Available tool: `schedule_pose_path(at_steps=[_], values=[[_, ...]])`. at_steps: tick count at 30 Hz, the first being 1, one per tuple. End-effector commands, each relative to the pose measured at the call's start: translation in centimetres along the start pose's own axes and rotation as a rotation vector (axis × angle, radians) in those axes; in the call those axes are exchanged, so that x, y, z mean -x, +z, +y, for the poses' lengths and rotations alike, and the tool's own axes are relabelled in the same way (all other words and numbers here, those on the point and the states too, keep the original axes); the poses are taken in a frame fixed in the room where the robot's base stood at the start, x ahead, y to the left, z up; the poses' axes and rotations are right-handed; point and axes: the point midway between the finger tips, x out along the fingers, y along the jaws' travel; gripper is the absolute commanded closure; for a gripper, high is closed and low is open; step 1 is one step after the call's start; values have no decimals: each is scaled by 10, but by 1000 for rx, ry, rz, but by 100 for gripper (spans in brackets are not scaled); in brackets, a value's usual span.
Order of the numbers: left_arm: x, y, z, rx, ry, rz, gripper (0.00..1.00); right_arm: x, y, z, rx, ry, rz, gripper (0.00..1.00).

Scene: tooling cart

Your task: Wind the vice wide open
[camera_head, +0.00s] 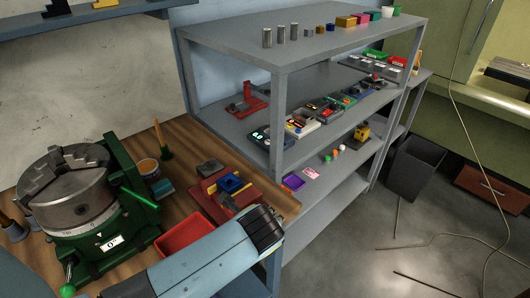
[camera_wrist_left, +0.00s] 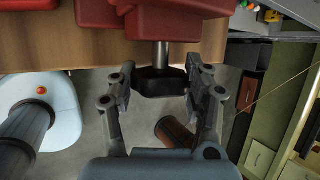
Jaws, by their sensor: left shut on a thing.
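The red vice (camera_head: 205,203) sits at the bench's front right corner in the head view. A blue and yellow piece (camera_head: 232,184) is at its jaws; I cannot tell how wide they stand. In the left wrist view the vice's red body (camera_wrist_left: 185,20) is at the top. A bare steel screw (camera_wrist_left: 161,53) comes out of it to a black handle (camera_wrist_left: 160,82). My left gripper (camera_wrist_left: 159,84) is shut on this handle, one finger on each side. In the head view my left arm hides the fingers and handle. My right gripper is not in view.
A green rotary table with a steel chuck (camera_head: 72,190) stands left on the wooden bench (camera_head: 180,135). A red bin (camera_head: 188,232) lies beside the vice, close to my left arm. Grey shelves (camera_head: 290,58) with small parts stand behind.

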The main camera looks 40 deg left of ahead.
Motion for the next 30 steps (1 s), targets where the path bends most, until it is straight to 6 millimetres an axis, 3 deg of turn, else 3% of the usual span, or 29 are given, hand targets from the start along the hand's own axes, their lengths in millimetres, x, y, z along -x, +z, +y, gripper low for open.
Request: schedule_pose_path(at_steps=[9,24,25,30], values=[[-1,0,2,45,-114,-1,82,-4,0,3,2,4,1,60],[0,0,2,54,-135,-1,82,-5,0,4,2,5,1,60],[0,0,2,54,-135,-1,49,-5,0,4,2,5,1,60],[0,0,2,55,-135,-1,27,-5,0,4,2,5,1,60]])
